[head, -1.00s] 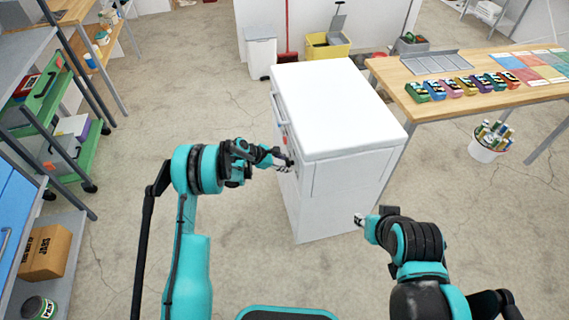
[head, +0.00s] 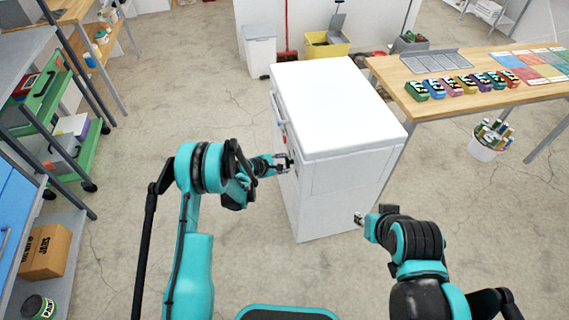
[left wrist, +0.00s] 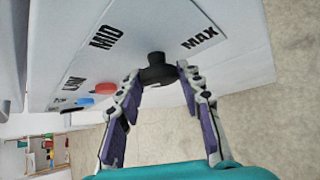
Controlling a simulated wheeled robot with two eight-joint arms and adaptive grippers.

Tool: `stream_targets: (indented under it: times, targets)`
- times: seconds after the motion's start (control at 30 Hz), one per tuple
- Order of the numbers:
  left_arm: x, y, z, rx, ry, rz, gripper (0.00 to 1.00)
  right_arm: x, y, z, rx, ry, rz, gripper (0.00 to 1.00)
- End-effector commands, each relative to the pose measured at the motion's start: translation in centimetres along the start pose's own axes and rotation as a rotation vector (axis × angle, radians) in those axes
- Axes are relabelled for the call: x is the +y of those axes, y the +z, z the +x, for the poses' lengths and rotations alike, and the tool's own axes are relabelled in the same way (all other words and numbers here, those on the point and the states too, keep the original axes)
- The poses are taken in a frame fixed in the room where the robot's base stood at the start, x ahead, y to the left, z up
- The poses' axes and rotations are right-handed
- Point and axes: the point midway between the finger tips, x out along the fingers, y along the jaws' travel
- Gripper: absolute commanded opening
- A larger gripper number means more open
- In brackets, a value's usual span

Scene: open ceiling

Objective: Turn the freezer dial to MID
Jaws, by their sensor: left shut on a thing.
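The white freezer (head: 335,105) stands in the middle of the head view. My left gripper (head: 283,163) is at its left-facing side. In the left wrist view the black dial (left wrist: 157,70) sits between the fingertips of my left gripper (left wrist: 158,78), which is shut on it. The MID label (left wrist: 107,37) is up and left of the dial, and the MAX label (left wrist: 200,38) is up and right. Another label at the far left is too small to read surely. The dial's pointer cannot be made out. My right gripper (head: 360,219) is near the freezer's lower right, its fingers too small to judge.
A red button (left wrist: 105,88) and a blue button (left wrist: 85,101) sit left of the dial. A wooden table (head: 410,98) with coloured boxes stands right of the freezer. A shelf unit (head: 62,222) lines the left. Floor between shelf and freezer is clear.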

Motion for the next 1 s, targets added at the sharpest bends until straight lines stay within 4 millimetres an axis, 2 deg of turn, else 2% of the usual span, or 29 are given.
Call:
stream_targets:
  times: [0.2, 0.23, 0.3, 0.67, 0.77, 1.0]
  targets:
    - [0.0, 0.0, 0.0, 0.000, -0.001, -0.001, 0.08, 0.0, 0.0, 0.0, 0.000, 0.000, 0.000, 0.34]
    - [0.0, 0.0, 0.0, -0.001, -0.001, -0.001, 0.44, 0.0, 0.0, 0.0, 0.000, 0.000, 0.000, 0.34]
    - [0.0, 0.0, 0.0, 0.000, -0.001, -0.001, 0.57, 0.0, 0.0, 0.0, 0.000, 0.000, 0.000, 0.34]
    - [0.0, 0.0, -0.5, 0.000, 0.000, -0.002, 0.57, 0.0, 0.0, 0.0, 0.000, 0.000, 0.000, 0.34]
    - [0.1, -0.1, -1.8, 0.001, 0.001, -0.003, 0.57, 0.0, 0.0, 0.0, 0.000, 0.000, 0.000, 0.34]
    - [0.1, 0.0, -7.0, 0.001, 0.001, -0.003, 0.57, 0.0, 0.0, 0.0, 0.000, 0.000, 0.000, 0.34]
